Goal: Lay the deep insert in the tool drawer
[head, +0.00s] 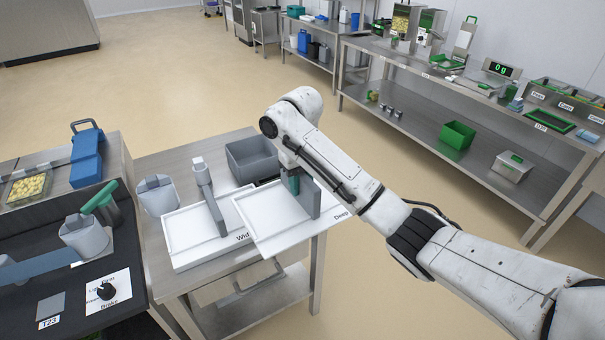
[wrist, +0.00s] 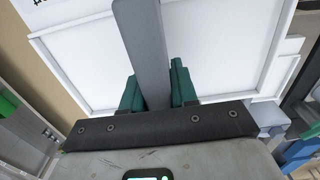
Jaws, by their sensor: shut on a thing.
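The deep insert (head: 268,219) is a flat white tray with a "Deep" label at its front right corner and an upright grey handle (head: 311,197). My gripper (head: 293,184) is shut on that handle; in the wrist view its green fingers (wrist: 158,92) close on both sides of the grey handle (wrist: 148,50). The insert is roughly level over the right part of the steel table, its front edge near the table's edge. I cannot tell if it touches the table. Below the tabletop is a drawer-like part (head: 236,290) with a grey handle, partly hidden; I cannot see inside.
The white "Wide" insert (head: 183,240) with its own grey handle lies just left, partly overlapped in view. The tray sealer (head: 70,262) borders the table. Floor behind is clear.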

